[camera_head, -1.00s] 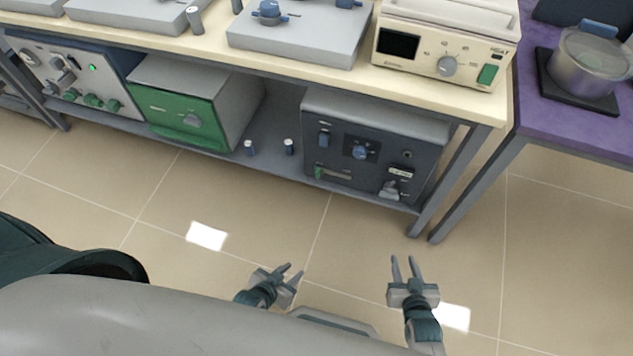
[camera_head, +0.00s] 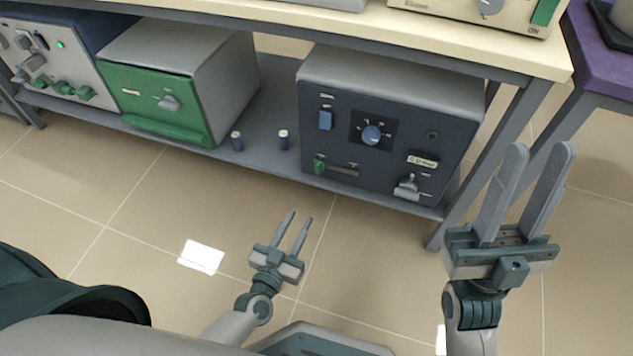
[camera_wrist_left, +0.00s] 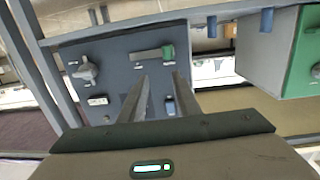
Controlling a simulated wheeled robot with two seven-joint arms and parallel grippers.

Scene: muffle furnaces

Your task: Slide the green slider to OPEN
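The green slider (camera_head: 319,166) is a small knob at the left end of a horizontal slot on the dark blue-grey furnace (camera_head: 390,130) on the lower shelf. The labels by the slot are too small to read. In the left wrist view, which is turned upside down, the green slider (camera_wrist_left: 168,51) is at the slot's right end. My left gripper (camera_head: 300,217) is open and empty, in front of and below the slider, apart from it. My right gripper (camera_head: 540,150) is open and empty, raised at the right near the table leg.
Two small blue cylinders (camera_head: 237,141) stand on the shelf beside a green-fronted furnace (camera_head: 150,102). Floor in front is clear.

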